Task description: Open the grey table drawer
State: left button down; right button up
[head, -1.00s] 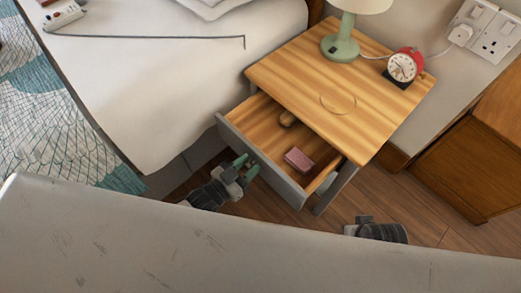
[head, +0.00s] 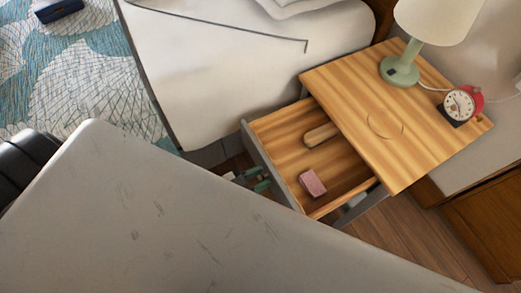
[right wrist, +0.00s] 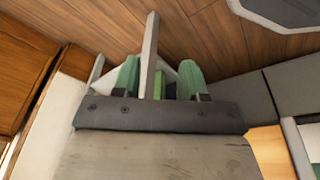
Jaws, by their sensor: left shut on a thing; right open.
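The table drawer (head: 257,152) has a grey front and a wooden inside. It stands pulled well out from under the striped wooden tabletop (head: 345,85). A pink block (head: 312,183) and a brown wooden piece (head: 321,135) lie in it. My left gripper (head: 256,180) is at the outer face of the drawer front, with its green fingers shut there. The exact grip point is hidden. In the right wrist view my right gripper (right wrist: 160,80) is open, with green fingers apart and a grey post (right wrist: 149,48) showing between them.
A green lamp (head: 399,70) and a red alarm clock (head: 463,103) stand on the tabletop. The bed (head: 230,75) is left of the table, and a wooden cabinet (head: 490,225) is at right. Wooden floor (head: 385,232) shows below the table.

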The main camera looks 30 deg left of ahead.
pick_arm(q)
jog(key=c, duration=0.8)
grip_release()
jog(key=shift+o, duration=0.2)
jog(key=shift+s, duration=0.1)
jog(key=v, duration=1)
jog(key=shift+s+a+p, duration=0.25)
jog(key=shift+p, duration=0.1)
pick_arm(e)
jog(key=shift+s+d+f, duration=0.1)
jog(key=shift+s+f, duration=0.2)
jog(key=shift+f, duration=0.3)
jog(key=shift+s+f, duration=0.25)
jog(key=shift+f, duration=0.35)
jog(key=shift+w, duration=0.1)
